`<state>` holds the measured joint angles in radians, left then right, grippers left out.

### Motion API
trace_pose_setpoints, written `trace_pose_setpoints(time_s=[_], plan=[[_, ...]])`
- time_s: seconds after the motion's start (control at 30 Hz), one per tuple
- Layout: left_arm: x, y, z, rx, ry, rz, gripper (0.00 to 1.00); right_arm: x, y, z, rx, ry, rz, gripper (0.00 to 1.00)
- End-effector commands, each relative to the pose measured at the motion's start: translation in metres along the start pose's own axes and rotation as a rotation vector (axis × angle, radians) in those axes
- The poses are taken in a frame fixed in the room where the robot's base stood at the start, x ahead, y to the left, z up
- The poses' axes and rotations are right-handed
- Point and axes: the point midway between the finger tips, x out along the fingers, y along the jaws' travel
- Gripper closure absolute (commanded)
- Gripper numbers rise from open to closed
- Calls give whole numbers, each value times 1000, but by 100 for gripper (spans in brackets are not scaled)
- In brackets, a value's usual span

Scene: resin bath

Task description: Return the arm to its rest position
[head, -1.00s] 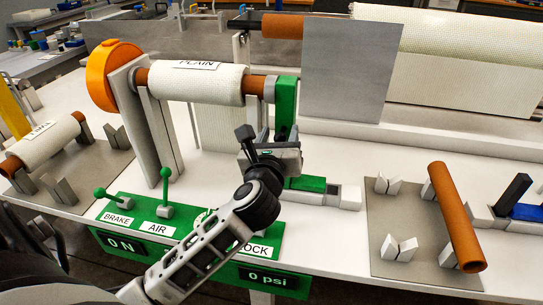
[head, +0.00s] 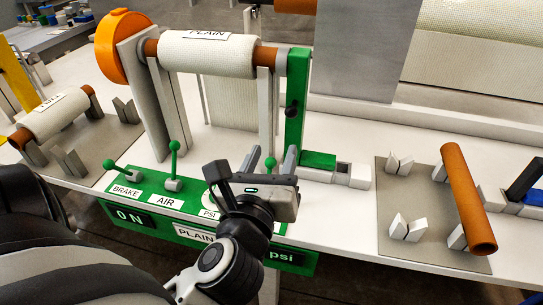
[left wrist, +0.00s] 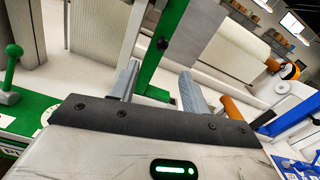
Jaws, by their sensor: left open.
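My left gripper (head: 270,160) is open and empty, held above the front edge of the green control panel (head: 135,190). Its two grey fingers also show in the left wrist view (left wrist: 160,82), apart with nothing between them. A green upright post (head: 296,105) with a dark knob (head: 291,110) stands beyond the gripper, apart from it. The gripper and forearm hide part of the panel's labels and displays. My right gripper is not in view.
A white roll (head: 208,55) labelled PLAIN sits on uprights beside an orange disc (head: 119,48). Green levers (head: 174,160) stand on the panel left of the gripper. A brown tube (head: 468,198) lies across holders on a grey plate (head: 405,258) at right. Bare white table lies between.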

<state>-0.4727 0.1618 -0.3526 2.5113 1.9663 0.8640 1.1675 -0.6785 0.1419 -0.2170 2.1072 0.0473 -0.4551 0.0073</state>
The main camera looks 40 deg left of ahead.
Motion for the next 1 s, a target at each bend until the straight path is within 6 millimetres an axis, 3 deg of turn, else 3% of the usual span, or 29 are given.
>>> trace_pose_setpoints(time_s=[0.43, 0.57, 0.67, 0.77, 0.87, 1.0], plan=[[0, 0, 0, 13, -6, -2, 54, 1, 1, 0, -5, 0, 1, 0], [1, -5, 6, 190, -89, -29, 54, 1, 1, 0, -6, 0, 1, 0], [-3, -20, 11, 521, -227, -85, 54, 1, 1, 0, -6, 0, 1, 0], [-13, -47, 0, 980, -386, -171, 54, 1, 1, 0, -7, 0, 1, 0], [-28, -73, -35, 1469, -531, -287, 54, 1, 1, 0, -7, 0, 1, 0], [-50, -87, -117, 2144, -708, -516, 54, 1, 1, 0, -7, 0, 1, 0]])
